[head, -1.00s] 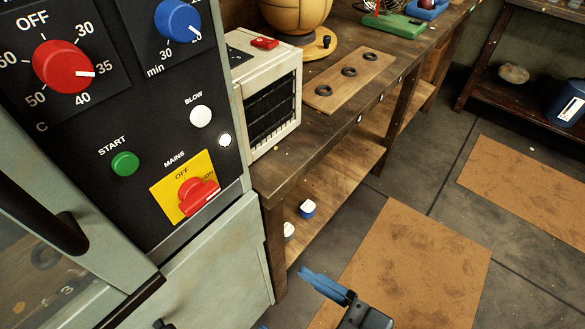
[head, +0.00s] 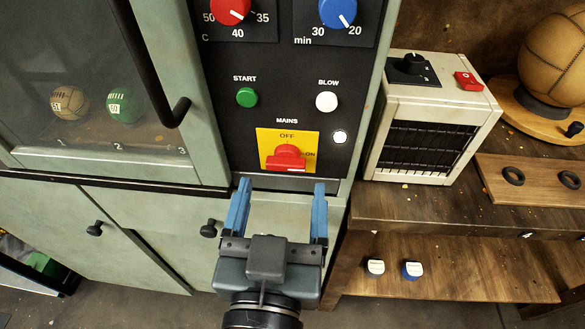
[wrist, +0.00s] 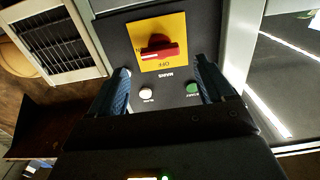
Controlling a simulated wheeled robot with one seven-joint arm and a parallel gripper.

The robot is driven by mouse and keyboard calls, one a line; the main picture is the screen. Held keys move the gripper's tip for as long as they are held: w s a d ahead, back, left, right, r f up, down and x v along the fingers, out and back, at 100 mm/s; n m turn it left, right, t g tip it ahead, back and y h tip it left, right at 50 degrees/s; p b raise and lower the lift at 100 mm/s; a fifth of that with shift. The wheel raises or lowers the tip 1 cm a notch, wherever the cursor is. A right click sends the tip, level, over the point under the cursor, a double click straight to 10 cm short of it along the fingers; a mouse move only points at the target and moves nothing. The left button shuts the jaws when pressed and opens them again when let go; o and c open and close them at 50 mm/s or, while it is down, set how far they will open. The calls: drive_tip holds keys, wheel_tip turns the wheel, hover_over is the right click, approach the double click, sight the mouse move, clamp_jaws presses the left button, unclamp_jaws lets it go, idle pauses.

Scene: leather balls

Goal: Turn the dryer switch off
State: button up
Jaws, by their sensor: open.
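The dryer's red mains switch (head: 286,158) sits on a yellow plate (head: 288,137) marked OFF at the top and ON at the right. Its white mark points right, toward ON. A white lamp (head: 340,137) beside the plate looks bright. My gripper (head: 279,187) is open and empty, just below the plate in the head view, with its blue fingers apart and pointing toward the panel. In the wrist view the red switch (wrist: 160,48) lies beyond the gap between the open fingers (wrist: 163,75). I see no contact with it.
The green START button (head: 246,97) and white BLOW button (head: 326,101) sit above the plate. The dryer door's black handle (head: 155,75) sticks out at left. A heater (head: 430,120) stands on the bench at right.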

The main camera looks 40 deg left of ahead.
sight(286, 167)
drive_tip(key=shift+p+x, duration=0.4)
drive_tip(key=shift+x, duration=1.65)
drive_tip(key=shift+c, duration=0.3)
drive_tip(key=c, duration=1)
